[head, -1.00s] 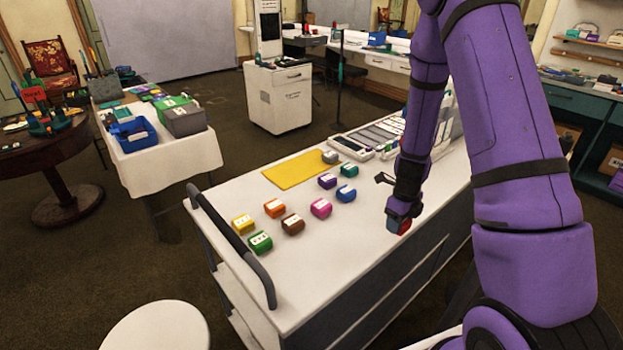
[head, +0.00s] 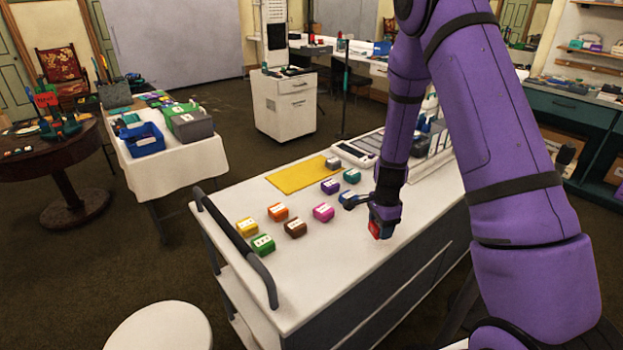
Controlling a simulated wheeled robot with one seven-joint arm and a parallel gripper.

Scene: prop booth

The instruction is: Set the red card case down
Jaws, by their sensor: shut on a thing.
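My gripper (head: 379,226) is shut on the red card case (head: 376,230), low over the white top of the cart (head: 325,270), toward its right side. Only part of the red case shows below the dark jaws. I cannot tell whether it touches the cart top. A magenta case (head: 323,212) stands further left.
Purple (head: 330,186), teal (head: 351,176), grey (head: 333,163), orange (head: 278,212), brown (head: 295,227), yellow (head: 246,227) and green (head: 263,245) cases stand on the cart. A yellow mat (head: 298,177) lies behind. The front part of the cart top is clear.

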